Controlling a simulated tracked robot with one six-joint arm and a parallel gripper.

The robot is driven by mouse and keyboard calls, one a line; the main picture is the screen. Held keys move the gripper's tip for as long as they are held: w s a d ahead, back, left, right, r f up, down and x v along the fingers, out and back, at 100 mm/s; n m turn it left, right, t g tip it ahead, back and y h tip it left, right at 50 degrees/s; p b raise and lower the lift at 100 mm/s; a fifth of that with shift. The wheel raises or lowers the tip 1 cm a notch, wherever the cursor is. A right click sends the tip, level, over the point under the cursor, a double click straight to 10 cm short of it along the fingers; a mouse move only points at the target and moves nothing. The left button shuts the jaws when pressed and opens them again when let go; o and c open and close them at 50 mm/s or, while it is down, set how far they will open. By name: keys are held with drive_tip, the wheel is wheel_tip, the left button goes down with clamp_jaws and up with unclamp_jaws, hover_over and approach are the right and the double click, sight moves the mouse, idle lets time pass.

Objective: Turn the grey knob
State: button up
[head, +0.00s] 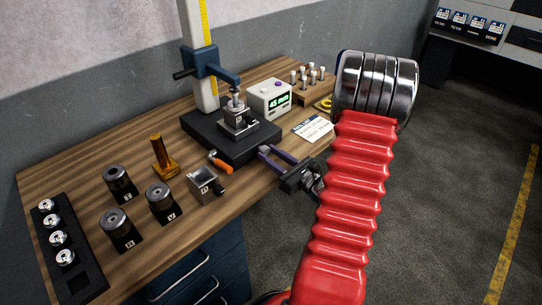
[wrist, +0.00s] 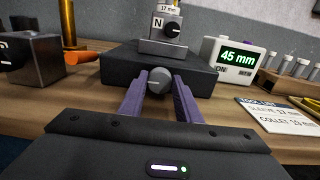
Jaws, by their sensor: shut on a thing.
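The grey knob (wrist: 160,80) sits at the front face of the black base (wrist: 120,66) of the height stand. In the wrist view it is between the purple fingertips of my gripper (wrist: 159,86), which are shut on it from left and right. In the head view my gripper (head: 272,151) reaches in from the right at the front right of the black base (head: 204,145); the knob is hard to make out there. Any mark showing the knob's angle cannot be read.
A block marked N (wrist: 163,28) stands on the base. A display (head: 270,99) beside it reads 45 mm. A white card (head: 313,128) lies to the right on the wooden bench.

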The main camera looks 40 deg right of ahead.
drive_tip(key=o, duration=1.1)
drive_tip(key=shift+c, duration=0.2)
drive_tip(key=shift+s, duration=0.15)
drive_tip(key=s, duration=1.3)
drive_tip(key=shift+s+d, duration=0.2)
drive_tip(key=shift+s, duration=0.1)
drive_tip(key=shift+f, duration=0.1)
